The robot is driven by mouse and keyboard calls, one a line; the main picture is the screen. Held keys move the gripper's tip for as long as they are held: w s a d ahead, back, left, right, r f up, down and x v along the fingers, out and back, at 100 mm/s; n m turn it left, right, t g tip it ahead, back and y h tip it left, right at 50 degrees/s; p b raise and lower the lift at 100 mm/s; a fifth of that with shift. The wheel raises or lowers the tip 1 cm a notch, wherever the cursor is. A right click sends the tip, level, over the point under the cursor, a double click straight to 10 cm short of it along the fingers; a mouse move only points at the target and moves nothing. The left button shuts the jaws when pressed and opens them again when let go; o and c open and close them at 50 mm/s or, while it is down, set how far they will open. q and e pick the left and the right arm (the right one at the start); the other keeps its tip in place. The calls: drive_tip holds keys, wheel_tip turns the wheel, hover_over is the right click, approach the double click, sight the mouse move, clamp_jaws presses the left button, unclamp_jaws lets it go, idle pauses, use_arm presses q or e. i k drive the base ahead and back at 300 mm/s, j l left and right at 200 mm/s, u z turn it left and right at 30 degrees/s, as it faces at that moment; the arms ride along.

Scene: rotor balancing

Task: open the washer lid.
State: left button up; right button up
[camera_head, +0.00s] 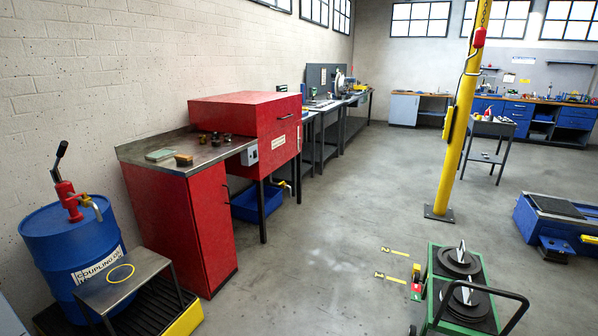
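The washer (278,158) is a red box-shaped unit against the left wall, on dark legs, joined to a steel-topped red cabinet (205,225). Its lid (243,103) is red and looks shut, lying flat over the box. A dark bar handle (285,117) shows high on the side facing right. A small grey control box (250,155) is on its near side. Neither of my grippers is in view.
A blue drum (62,245) with a red hand pump and a small step table (125,280) with a yellow ring stand at near left. A green cart (470,290) is at front right. A yellow post (461,125) stands beyond. The floor between is mostly clear.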

sight(258, 114)
drive_tip(key=i+u, duration=0.1)
drive_tip(key=i, duration=3.3)
